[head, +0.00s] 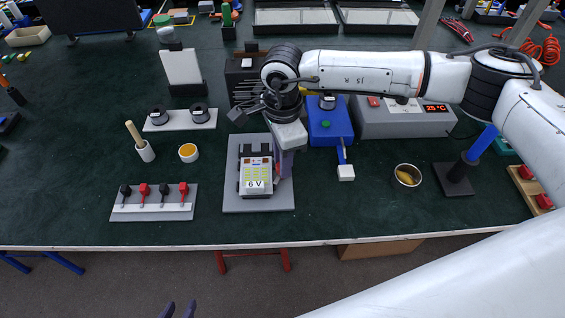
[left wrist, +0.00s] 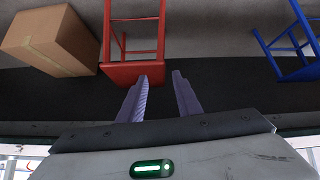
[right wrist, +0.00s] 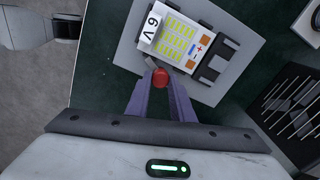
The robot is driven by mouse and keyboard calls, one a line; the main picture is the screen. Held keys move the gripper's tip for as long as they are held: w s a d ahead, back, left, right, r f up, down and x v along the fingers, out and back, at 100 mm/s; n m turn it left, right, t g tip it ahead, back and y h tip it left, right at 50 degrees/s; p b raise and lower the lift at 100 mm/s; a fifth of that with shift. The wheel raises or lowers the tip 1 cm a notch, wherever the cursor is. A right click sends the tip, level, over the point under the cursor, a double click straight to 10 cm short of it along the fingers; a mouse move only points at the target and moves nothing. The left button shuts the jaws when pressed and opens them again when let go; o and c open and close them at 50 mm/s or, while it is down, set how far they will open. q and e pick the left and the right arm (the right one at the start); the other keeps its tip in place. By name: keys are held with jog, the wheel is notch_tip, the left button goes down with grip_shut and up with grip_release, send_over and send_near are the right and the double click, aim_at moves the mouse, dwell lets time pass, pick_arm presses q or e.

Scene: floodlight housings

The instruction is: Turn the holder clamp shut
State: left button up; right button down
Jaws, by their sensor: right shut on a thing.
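The holder is a grey base plate (head: 230,203) with black jaws around a light grey block marked "6 V" (head: 256,176), which has yellow-green cells on top. In the right wrist view the block (right wrist: 180,42) lies across the plate (right wrist: 130,42). A red knob (right wrist: 160,77) sits at the side of the block. My right gripper (right wrist: 159,92) is shut on this knob; in the head view it (head: 284,172) is at the block's right side and hides the knob. My left gripper (left wrist: 160,80) is open and empty, its fingertips showing at the head view's bottom edge (head: 179,310).
A rack with black and red plugs (head: 153,210), a white cup with a stick (head: 145,151) and an orange-filled cup (head: 188,152) stand left. A blue box (head: 328,130), a grey 25 °C unit (head: 388,122) and a bowl (head: 406,177) stand right. The table's front edge is clear.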

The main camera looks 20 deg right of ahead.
jog(key=m+b, duration=0.2)
jog(key=m, duration=0.2)
jog(key=shift+f+m, duration=0.1)
jog(key=shift+m, duration=0.2)
jog(key=m+b, duration=0.1)
jog(key=m, duration=0.2)
jog(key=shift+m+b, duration=0.3)
jog(key=shift+b, duration=0.1)
jog(key=shift+m+b, duration=0.4)
jog(key=shift+m, duration=0.7)
jog(key=shift+r+m+b, duration=0.2)
jog(key=shift+m+b, duration=0.1)
jog(key=shift+m, duration=0.7)
jog(key=c, duration=1.5)
grip_release()
jog(key=shift+c, duration=0.2)
notch_tip(320, 180, up, 10)
jog(key=shift+r, duration=0.15)
